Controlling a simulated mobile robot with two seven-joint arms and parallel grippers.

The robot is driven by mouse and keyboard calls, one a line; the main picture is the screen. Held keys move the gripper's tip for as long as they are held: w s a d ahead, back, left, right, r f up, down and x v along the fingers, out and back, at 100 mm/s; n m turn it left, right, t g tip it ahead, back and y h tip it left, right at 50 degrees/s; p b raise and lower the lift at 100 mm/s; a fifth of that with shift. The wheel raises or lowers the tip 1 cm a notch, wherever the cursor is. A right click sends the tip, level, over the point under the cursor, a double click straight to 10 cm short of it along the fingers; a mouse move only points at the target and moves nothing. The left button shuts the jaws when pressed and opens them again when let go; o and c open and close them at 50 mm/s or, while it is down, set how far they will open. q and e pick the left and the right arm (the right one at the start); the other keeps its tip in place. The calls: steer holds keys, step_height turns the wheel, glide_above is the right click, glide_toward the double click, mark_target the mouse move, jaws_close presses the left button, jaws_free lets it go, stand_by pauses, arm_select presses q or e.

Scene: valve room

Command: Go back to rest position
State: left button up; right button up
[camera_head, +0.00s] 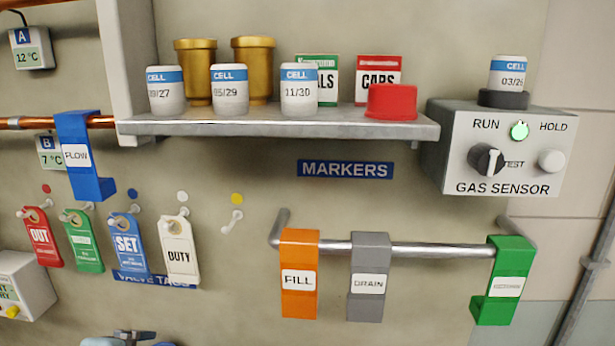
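Neither of my grippers shows in the head view, and no arm of mine can be made out. In front of me is a wall with a grey shelf (280,127) and a marker rail (440,250) below it. An orange FILL marker (299,299), a grey DRAIN marker (369,303) and a green marker (497,308) hang on the rail. A blue FLOW marker (77,185) hangs on the copper pipe (22,123) at the left.
The shelf holds several CELL jars (299,98), two gold canisters (253,52), two small boxes (378,68) and a red cap (391,103). A gas sensor (502,190) is at the right. Several valve tags (127,243) hang at the left.

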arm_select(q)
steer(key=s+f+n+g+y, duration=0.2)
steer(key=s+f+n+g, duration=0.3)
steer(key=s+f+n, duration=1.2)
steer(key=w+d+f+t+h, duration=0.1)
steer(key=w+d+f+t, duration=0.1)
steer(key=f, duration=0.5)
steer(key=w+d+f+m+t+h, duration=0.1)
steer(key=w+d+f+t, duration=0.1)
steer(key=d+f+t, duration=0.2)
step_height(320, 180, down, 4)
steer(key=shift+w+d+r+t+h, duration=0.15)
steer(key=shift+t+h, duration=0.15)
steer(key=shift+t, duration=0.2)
